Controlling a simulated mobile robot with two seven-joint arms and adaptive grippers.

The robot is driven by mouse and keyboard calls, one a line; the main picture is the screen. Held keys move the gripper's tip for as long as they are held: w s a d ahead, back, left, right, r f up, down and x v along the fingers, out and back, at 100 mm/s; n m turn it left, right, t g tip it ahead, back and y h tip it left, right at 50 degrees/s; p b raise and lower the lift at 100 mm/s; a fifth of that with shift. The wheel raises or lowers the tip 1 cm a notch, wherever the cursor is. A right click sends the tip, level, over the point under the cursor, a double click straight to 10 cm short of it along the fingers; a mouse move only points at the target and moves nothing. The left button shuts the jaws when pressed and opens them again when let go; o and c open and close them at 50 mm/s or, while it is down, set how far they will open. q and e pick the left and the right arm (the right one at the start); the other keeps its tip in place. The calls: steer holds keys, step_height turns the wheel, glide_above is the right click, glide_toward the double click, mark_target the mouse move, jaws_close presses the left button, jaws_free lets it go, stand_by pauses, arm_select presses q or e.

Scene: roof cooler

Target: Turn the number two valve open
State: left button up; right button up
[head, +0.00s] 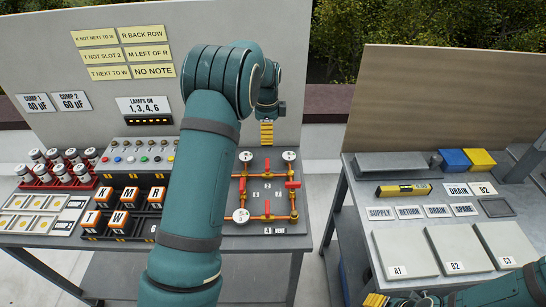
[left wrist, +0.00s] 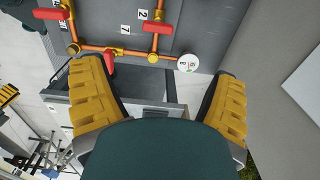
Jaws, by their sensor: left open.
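The valve panel (head: 279,222) is a dark board with orange pipes, red handles and round white gauges. In the left wrist view, a plate marked 2 (left wrist: 142,15) sits beside a pipe with a red handle (left wrist: 151,27) lying across it. A plate marked 1 (left wrist: 124,30) is close by. My left gripper (head: 266,144) hangs above the panel's far edge; it is open and empty in the left wrist view (left wrist: 160,105), apart from the handles, with a gauge (left wrist: 187,63) beyond its fingers. My right gripper (head: 375,299) is partly cut off at the bottom; its jaw state is unclear.
Left of the panel stand a lamp console (head: 135,158), lettered orange blocks (head: 118,222) and a red rack (head: 50,183) of capacitors. A second bench at right holds pale plates (head: 404,252), a yellow level (head: 404,190) and coloured boxes (head: 454,160). A gap separates the benches.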

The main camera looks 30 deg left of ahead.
mark_target(267, 163)
arm_select(q)
steer(key=f, duration=1.3)
steer(key=shift+s+f, duration=0.2)
steer(key=shift+f, duration=0.1)
steer(key=c, duration=1.2)
